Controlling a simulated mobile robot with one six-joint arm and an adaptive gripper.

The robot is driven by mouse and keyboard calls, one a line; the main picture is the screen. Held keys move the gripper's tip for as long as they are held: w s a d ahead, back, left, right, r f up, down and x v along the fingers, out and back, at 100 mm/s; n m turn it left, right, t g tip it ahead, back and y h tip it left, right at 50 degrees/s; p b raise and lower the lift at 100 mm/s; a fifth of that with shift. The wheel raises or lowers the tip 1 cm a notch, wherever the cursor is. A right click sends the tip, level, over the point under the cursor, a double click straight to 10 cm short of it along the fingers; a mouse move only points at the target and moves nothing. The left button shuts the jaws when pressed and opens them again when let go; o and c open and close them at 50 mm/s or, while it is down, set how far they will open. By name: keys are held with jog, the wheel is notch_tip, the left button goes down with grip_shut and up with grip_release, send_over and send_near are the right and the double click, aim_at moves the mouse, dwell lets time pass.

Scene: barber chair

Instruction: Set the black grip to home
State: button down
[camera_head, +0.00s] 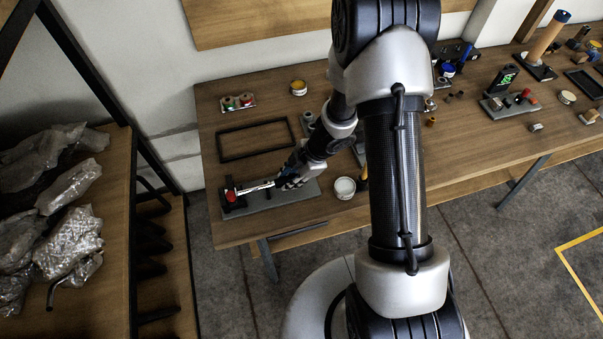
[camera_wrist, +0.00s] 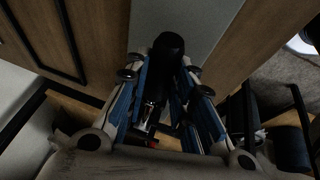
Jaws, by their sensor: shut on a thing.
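A grey base plate (camera_head: 262,203) lies near the table's front left edge, with a dark mount bearing a red part (camera_head: 231,195) at its left end. A silver rod (camera_head: 258,187) runs from the mount towards my gripper (camera_head: 281,182), low over the plate. In the wrist view the black grip (camera_wrist: 168,46) is a rounded black end between the fingers of my gripper (camera_wrist: 161,76), which is shut on it. The grey plate (camera_wrist: 205,18) shows behind it. I see no clear home mark.
An empty black frame (camera_head: 253,158) lies behind the plate. A white round tub (camera_head: 345,187) stands to the right of it. A small tray with cans (camera_head: 238,119) and a yellow-topped tin (camera_head: 298,88) are farther back. A shelf with wrapped bags (camera_head: 75,222) stands left.

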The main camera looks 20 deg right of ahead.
jog(key=shift+a, duration=0.4)
jog(key=shift+d, duration=0.1)
jog(key=c, duration=1.3)
grip_release()
jog(key=shift+c, duration=0.2)
jog(key=v, duration=1.2)
jog(key=shift+c, duration=0.4)
